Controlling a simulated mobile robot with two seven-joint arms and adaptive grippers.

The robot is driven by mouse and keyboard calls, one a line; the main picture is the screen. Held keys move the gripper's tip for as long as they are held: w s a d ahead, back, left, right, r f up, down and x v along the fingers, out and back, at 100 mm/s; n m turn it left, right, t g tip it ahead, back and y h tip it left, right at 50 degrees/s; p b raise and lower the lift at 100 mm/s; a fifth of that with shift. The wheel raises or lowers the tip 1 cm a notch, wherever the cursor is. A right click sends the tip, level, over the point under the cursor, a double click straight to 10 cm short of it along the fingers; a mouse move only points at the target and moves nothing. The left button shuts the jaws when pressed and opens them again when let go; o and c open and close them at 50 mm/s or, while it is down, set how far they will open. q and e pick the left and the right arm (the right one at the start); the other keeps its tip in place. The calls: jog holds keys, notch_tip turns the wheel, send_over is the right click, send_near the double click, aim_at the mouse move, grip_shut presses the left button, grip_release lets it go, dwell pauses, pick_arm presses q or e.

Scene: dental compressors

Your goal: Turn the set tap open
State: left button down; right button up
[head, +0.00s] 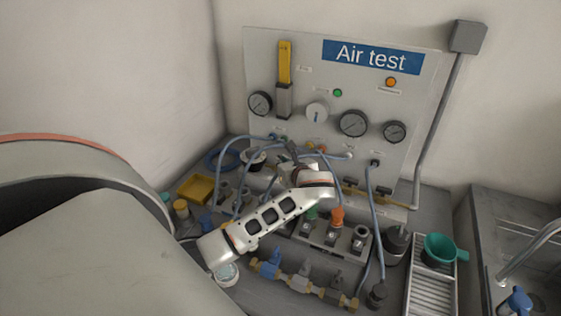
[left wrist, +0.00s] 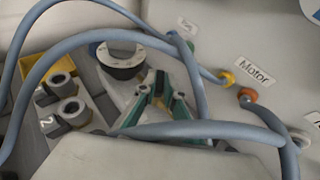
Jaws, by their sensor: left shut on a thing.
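My left arm comes in from the left in the head view, and its gripper (head: 291,152) is low in front of the panel, among blue-grey hoses. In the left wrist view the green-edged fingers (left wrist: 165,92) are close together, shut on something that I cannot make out. Hoses cross in front and hide part of the fingers. I cannot tell which fitting is the set tap. A blue-handled tap (head: 270,265) on the brass pipe at the front stands apart from my gripper. My right gripper is in neither view.
The "Air test" panel (head: 432,75) carries gauges, one a dark-rimmed dial (head: 353,123). Hoses loop over the bench, one ending at an orange connector (left wrist: 247,95) by the "Motor" label. A yellow tray (head: 193,189) lies left. A teal funnel (head: 440,246) and a sink are at right.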

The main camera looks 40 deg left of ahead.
pick_arm(q)
jog(key=n+g, duration=0.1)
jog(key=g, duration=0.1)
jog(key=n+g+y, duration=0.1)
jog(key=n, duration=0.1)
jog(key=shift+w+d+n+g, duration=0.2)
jog(key=shift+w+n+g, duration=0.1)
jog(key=shift+w+g, duration=0.1)
jog(key=shift+w+n+g+y+b, duration=0.15)
jog(key=shift+n+g+y+b, duration=0.2)
jog(key=shift+n+g, duration=0.65)
jog(key=shift+w+f+n+g+b, duration=0.1)
jog(key=shift+n+g+b, duration=0.55)
jog(key=shift+g, duration=0.25)
jog(key=shift+a+n+g+b, duration=0.1)
jog(key=shift+n+g+b, duration=0.45)
jog(key=shift+g+b, duration=0.15)
jog(key=shift+n+g+b, duration=0.3)
jog(key=shift+g+b, duration=0.1)
jog(key=shift+b, duration=0.1)
jog(key=shift+a+n+g+b, duration=0.1)
jog(key=shift+n+g+b, duration=0.25)
jog(key=shift+n+g, duration=0.05)
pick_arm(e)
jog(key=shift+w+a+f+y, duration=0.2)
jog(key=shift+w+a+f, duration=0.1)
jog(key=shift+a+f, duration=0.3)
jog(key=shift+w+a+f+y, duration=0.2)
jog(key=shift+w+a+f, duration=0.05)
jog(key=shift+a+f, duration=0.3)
